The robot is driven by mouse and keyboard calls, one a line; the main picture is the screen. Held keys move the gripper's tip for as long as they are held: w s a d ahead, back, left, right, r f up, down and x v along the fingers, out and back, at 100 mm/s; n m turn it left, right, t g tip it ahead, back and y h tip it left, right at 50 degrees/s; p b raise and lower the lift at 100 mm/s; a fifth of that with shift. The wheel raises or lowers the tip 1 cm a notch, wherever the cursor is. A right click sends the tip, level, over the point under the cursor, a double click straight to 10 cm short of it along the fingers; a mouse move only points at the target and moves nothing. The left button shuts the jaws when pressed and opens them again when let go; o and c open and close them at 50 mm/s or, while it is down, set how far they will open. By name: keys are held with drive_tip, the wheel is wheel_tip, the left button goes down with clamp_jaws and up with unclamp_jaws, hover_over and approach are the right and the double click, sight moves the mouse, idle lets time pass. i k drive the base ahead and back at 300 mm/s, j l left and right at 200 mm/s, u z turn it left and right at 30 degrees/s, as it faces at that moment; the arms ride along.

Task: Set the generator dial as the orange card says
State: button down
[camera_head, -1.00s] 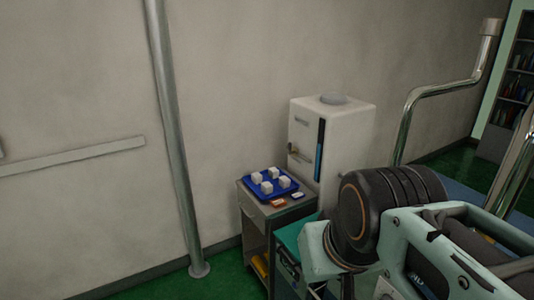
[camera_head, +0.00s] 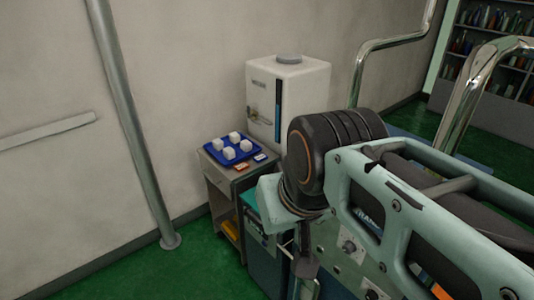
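A small orange card (camera_head: 241,167) lies on the grey side cabinet, in front of the blue tray; its writing is too small to read. A grey-green panel (camera_head: 330,237) shows low in the middle, partly hidden behind a large pale green and black body. A round knob (camera_head: 348,245) sits on a pale plate on this panel, and another knob (camera_head: 374,295) shows at the bottom edge. I cannot tell which is the generator dial or read its setting. A dark part that may be my gripper (camera_head: 305,267) hangs in front of the panel; its fingers are not clear.
The blue tray (camera_head: 208,147) holds several white cubes on the cabinet (camera_head: 216,176). A small blue and white card (camera_head: 260,157) lies beside it. A white box-like appliance (camera_head: 300,85) stands behind. A metal pole (camera_head: 130,120) is left; green floor (camera_head: 190,275) is clear there.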

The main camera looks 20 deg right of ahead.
sight(349, 248)
drive_tip(key=z, duration=1.1)
drive_tip(key=k+l+u, duration=0.15)
drive_tip(key=l+u, duration=0.2)
drive_tip(key=k+l, duration=0.05)
drive_tip(key=l, duration=0.05)
